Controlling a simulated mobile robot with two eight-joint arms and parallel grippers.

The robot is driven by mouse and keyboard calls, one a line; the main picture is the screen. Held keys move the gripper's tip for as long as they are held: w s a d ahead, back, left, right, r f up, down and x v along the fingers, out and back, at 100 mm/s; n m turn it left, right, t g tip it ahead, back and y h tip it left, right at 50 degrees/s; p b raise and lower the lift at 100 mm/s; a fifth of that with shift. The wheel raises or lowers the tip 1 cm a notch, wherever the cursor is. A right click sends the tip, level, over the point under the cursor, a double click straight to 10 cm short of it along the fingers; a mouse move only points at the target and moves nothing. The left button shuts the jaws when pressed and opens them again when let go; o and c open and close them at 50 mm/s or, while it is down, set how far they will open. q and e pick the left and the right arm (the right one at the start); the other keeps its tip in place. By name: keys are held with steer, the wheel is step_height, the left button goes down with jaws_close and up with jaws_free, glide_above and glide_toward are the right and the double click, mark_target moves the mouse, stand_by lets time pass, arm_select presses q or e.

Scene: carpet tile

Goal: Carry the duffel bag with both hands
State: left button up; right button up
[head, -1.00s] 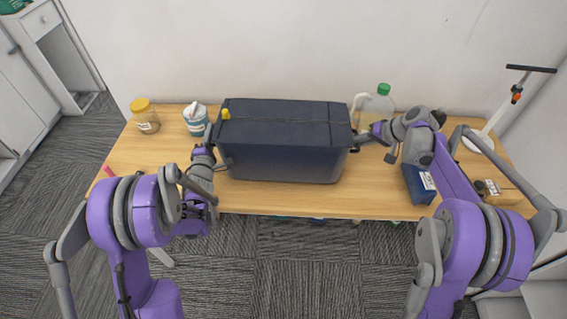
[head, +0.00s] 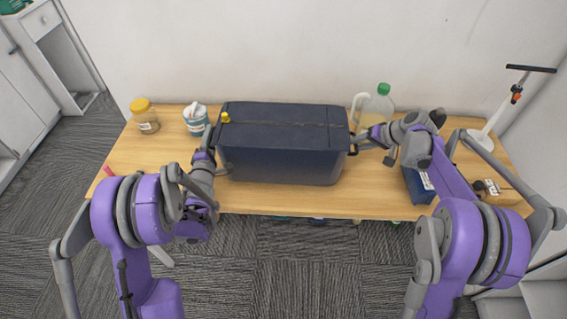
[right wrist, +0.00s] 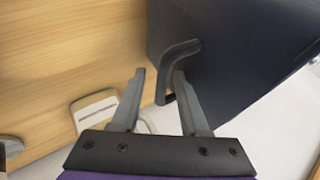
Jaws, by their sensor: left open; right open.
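The dark navy duffel bag (head: 283,150) stands upright on the wooden table in the head view, boxy in shape. A dark handle (right wrist: 180,62) sticks out from its end in the right wrist view. My right gripper (right wrist: 158,75) is open at that end, its fingertips close to the handle, which appears beside or overlapping one finger; contact is unclear. In the head view my right gripper (head: 362,143) is at the bag's right end. My left gripper (head: 214,150) is at the bag's left end, open, with its fingertips partly hidden. The bag's left handle is not clearly visible.
On the table (head: 260,198), a yellow-lidded jar (head: 146,120) and white-and-teal container (head: 197,121) stand left. A green-capped jug (head: 376,108) is behind my right gripper. The front strip is mostly clear.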

steer(key=shift+r, duration=0.1)
arm_select(q)
steer(key=s, duration=0.7)
steer(key=shift+d, duration=0.3)
arm_select(e)
steer(key=v, duration=1.2)
arm_select(q)
steer(key=shift+s, duration=0.2)
